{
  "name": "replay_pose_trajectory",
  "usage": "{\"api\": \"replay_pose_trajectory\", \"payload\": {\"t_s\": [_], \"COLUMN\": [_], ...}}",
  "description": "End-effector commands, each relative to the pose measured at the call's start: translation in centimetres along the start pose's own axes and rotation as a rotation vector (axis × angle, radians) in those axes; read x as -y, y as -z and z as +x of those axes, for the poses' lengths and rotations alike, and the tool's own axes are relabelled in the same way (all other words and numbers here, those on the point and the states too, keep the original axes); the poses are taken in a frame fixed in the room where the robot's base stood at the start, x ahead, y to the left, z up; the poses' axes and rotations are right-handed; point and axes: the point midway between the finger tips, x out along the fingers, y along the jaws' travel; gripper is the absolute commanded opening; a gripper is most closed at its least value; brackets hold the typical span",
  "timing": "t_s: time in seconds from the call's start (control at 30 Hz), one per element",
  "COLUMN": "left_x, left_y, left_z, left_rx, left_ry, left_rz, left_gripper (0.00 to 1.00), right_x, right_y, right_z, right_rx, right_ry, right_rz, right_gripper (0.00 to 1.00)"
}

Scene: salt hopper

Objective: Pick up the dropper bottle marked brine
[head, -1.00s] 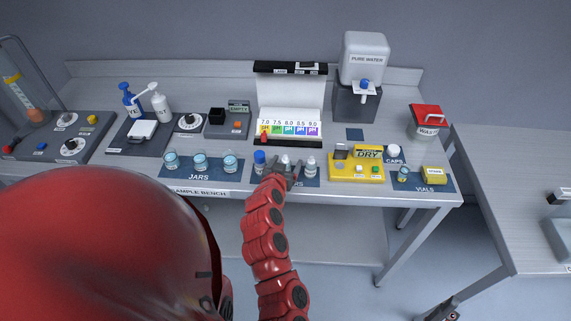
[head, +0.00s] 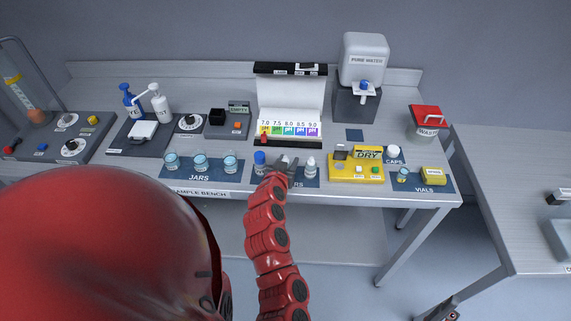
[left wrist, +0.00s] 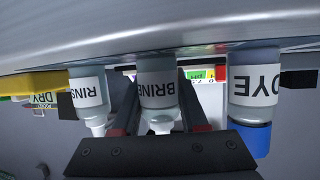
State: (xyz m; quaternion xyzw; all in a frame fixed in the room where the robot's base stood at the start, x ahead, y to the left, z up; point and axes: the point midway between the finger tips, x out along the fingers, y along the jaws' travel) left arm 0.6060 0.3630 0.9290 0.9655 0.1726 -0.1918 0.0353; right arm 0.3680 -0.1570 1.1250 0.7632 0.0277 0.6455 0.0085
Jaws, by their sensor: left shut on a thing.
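The brine bottle (left wrist: 157,92) is a small clear dropper bottle with a white label reading BRINE and a white tip. It appears upside down in the left wrist view, between the two fingers of my left gripper (left wrist: 160,100), which is shut on it. In the head view my left gripper (head: 281,172) covers most of the brine bottle (head: 285,159), which stands in the middle of the bottle row. Something that looks like my right gripper (head: 445,311) is at the bottom edge, too small to read.
The blue-capped dye bottle (left wrist: 252,95) and the rinse bottle (left wrist: 88,98) stand close on either side. Jars (head: 200,162) stand to the left in the head view. A yellow dry tester (head: 356,173) is to the right, and the pH chart case (head: 289,110) is behind.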

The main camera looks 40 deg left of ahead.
Motion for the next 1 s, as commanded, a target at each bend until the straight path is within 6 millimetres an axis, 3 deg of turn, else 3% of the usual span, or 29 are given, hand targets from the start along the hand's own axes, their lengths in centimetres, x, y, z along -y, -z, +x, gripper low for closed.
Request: {"api": "replay_pose_trajectory", "payload": {"t_s": [0.37, 0.57, 0.8, 0.87, 1.0], "left_x": [-0.1, -0.1, -1.2, -1.3, -1.8], "left_y": [0.6, 3.0, 1.5, 2.1, 1.3], "left_z": [-0.2, -1.2, -6.3, -7.7, -10.0], "left_rx": [-0.001, -0.006, 0.005, 0.007, 0.01], "left_ry": [-0.002, -0.002, -0.004, -0.001, -0.003], "left_rz": [0.001, 0.002, 0.002, 0.003, 0.004], "left_gripper": [0.0, 0.0, 0.0, 0.0, 0.0], "right_x": [0.0, 0.1, 0.1, 0.0, -0.1], "right_y": [-0.1, -0.2, -0.3, 0.0, 0.5], "right_z": [-0.3, -1.4, -1.6, 0.2, 2.8], "right_rx": [0.0, 0.0, 0.0, 0.0, 0.0], "right_ry": [0.0, 0.0, 0.0, 0.0, 0.0], "right_rz": [0.0, 0.0, 0.0, 0.0, 0.0], "right_gripper": [1.0, 1.0, 1.0, 1.0, 1.0]}}
